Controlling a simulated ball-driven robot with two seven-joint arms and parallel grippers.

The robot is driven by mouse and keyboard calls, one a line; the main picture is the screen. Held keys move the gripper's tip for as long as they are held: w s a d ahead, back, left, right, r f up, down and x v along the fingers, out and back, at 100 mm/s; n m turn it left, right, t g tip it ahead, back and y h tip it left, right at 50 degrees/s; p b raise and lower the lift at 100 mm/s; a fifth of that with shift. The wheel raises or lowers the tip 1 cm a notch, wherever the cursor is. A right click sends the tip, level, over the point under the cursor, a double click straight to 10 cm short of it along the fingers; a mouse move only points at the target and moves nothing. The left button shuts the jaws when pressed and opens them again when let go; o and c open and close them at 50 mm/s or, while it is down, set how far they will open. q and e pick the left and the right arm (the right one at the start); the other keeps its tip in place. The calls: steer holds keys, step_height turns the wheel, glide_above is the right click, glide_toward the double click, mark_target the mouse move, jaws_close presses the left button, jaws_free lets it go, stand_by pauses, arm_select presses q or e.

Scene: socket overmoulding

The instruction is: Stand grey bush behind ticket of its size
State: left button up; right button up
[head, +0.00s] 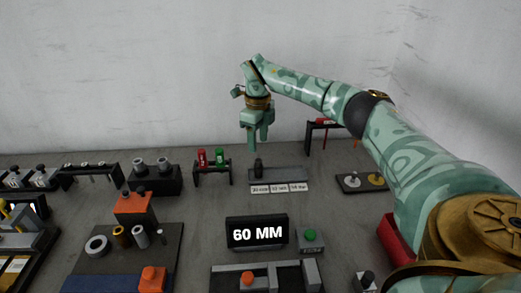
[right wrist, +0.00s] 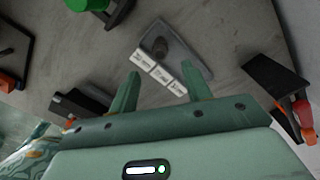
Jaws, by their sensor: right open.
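A dark grey bush (head: 258,168) stands upright on a grey plate (head: 292,176) at the back of the bench. It is behind the leftmost of three white tickets (head: 260,189), whose print is too small to read surely. The bush (right wrist: 160,46) and the tickets (right wrist: 160,73) also show in the right wrist view. My right gripper (head: 258,146) is open and empty above the bush, fingers pointing down and clear of it. A black display (head: 257,232) reads "60 MM". My left gripper is not in view.
A rack with red and green pieces (head: 211,168) stands left of the plate. A dark block with two grey cylinders (head: 152,180) is further left. A dark mat (head: 100,265) holds rings and bushes. A small plate with two knobs (head: 362,184) is at right.

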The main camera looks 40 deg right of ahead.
steer(key=shift+r+p, duration=0.35)
steer(key=shift+r, duration=1.15)
